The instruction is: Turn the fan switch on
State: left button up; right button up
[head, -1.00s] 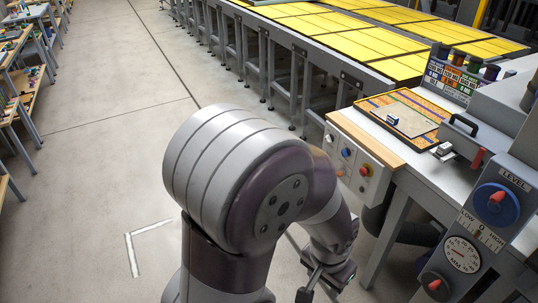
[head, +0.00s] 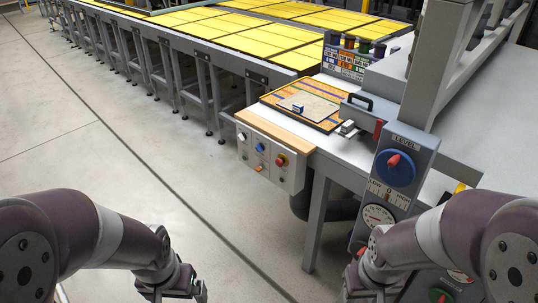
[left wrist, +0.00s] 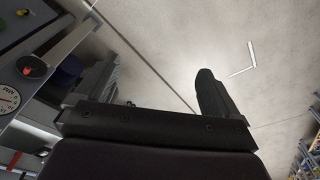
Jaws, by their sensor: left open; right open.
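A small grey control box (head: 270,158) hangs on the front edge of the workbench in the head view. It carries a white button (head: 242,136), a blue knob (head: 260,147), a red knob (head: 281,160) and a small orange switch (head: 259,168). Its labels are too small to read, so I cannot tell which one is for the fan. My left gripper (head: 184,291) is open, low and in front of the box, well apart from it. In the left wrist view its jaws (left wrist: 150,105) hold nothing. My right gripper (head: 364,289) is open at the bottom, right of the box.
A grey LEVEL panel (head: 405,145) with a red-pointer dial and a round gauge (head: 378,216) stands right of the box. The bench has a wooden edge (head: 275,130) and a board (head: 303,106) on top. Yellow-topped tables (head: 210,28) stand behind. Floor (head: 130,150) at left is clear.

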aim_at(260, 147)
jog(key=i+j+z, duration=0.4)
jog(key=i+j, duration=0.15)
jog(key=i+j+z, duration=0.4)
jog(key=i+j, duration=0.25)
